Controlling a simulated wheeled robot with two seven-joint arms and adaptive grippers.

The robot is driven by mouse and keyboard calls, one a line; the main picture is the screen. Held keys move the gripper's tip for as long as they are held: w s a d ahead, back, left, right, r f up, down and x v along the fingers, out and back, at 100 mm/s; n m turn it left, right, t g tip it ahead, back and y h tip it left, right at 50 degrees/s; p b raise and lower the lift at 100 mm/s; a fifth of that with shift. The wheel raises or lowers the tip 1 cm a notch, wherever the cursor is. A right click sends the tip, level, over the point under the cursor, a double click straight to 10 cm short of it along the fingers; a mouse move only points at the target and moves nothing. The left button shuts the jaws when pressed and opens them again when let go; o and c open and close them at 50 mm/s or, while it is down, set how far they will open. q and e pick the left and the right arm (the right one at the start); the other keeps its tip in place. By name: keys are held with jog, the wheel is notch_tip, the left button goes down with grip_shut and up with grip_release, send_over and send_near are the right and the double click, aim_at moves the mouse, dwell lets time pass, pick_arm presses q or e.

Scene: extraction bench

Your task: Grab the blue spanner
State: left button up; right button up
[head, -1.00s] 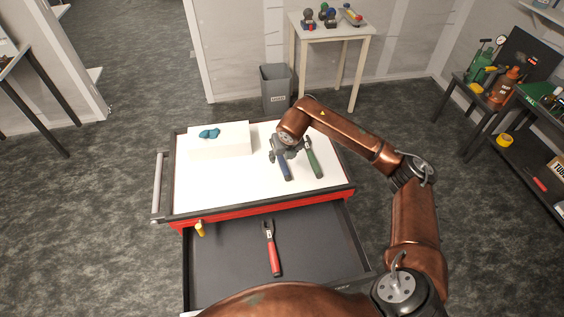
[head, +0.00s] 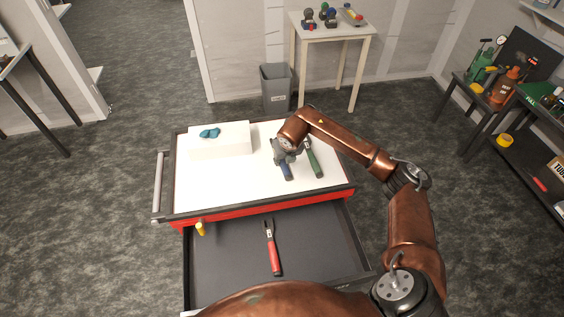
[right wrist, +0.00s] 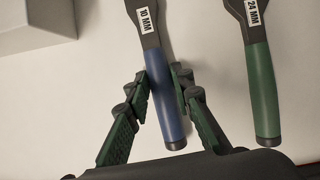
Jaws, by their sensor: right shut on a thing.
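The blue-handled spanner (head: 286,171) lies on the white top of the red tool cart, left of a green-handled spanner (head: 314,162). My right gripper (head: 283,160) is low over it and hides its upper part in the head view. In the right wrist view, my right gripper (right wrist: 160,76) is shut on the blue spanner (right wrist: 165,104), with one finger at each side of the handle's upper end. Its label reads 10 MM. The green spanner (right wrist: 262,92), labelled 24 MM, lies apart to the right. My left gripper is out of view.
A white block (head: 221,146) with a teal object (head: 209,133) on it stands at the cart top's back left. The drawer (head: 225,265) below is open and holds a red-handled tool (head: 272,252). A yellow-handled thing (head: 200,229) is at its left. A grey bin (head: 277,87) stands behind.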

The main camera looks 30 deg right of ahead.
grip_shut()
jog(key=shift+r, duration=0.15)
